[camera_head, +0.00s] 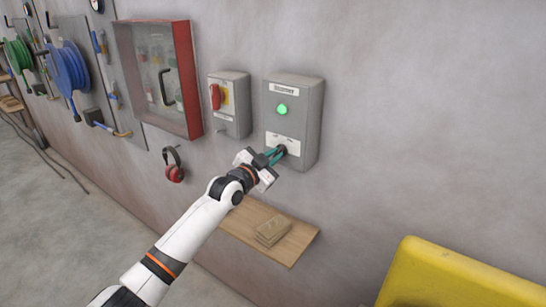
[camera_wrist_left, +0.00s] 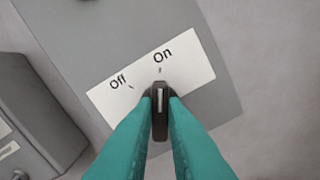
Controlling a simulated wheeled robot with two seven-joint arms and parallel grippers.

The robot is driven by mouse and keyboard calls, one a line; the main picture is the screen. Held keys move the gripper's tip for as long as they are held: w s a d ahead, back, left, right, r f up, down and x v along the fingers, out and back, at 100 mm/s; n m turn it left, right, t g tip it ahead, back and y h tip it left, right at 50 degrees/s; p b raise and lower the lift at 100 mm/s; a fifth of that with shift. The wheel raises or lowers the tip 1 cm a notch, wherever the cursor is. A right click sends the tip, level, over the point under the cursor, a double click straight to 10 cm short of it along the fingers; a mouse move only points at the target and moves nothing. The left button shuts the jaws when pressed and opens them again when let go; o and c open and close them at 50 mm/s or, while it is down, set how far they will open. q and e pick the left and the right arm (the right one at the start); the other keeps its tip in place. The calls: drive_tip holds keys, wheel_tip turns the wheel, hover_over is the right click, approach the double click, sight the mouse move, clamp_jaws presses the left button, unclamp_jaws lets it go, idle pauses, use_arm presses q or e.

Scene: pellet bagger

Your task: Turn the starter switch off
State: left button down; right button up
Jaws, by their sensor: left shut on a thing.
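The starter box (camera_head: 295,122) is a grey wall box with a lit green lamp (camera_head: 281,109) and a label that seems to read "Starter". Its black rotary switch (camera_wrist_left: 160,108) sits at the lower edge of a white plate (camera_wrist_left: 185,62) marked "Off" on the left and "On" on the right. The white line on the knob points up toward the "On" mark. My left gripper (camera_head: 274,155) has its teal fingers closed on both sides of the knob, also seen in the left wrist view (camera_wrist_left: 160,115). The fingers hide the knob's sides. My right gripper is not in view.
Left of the starter box is a grey box with a red handle (camera_head: 215,97). A red-framed glass cabinet (camera_head: 188,80) and red ear defenders (camera_head: 174,170) hang further left. A wooden shelf (camera_head: 295,243) lies below my gripper, and a yellow object (camera_head: 450,275) stands at lower right.

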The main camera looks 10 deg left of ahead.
use_arm(q)
drive_tip(key=n, duration=0.3)
drive_tip(key=shift+b, duration=0.3)
drive_tip(key=n, duration=0.2)
drive_tip(key=shift+n, duration=0.4)
drive_tip(key=n, duration=0.6)
drive_tip(key=shift+w+a, duration=0.1)
drive_tip(key=shift+a, duration=0.05)
drive_tip(key=c, duration=1.5)
unclamp_jaws()
drive_tip(key=shift+o, duration=0.2)
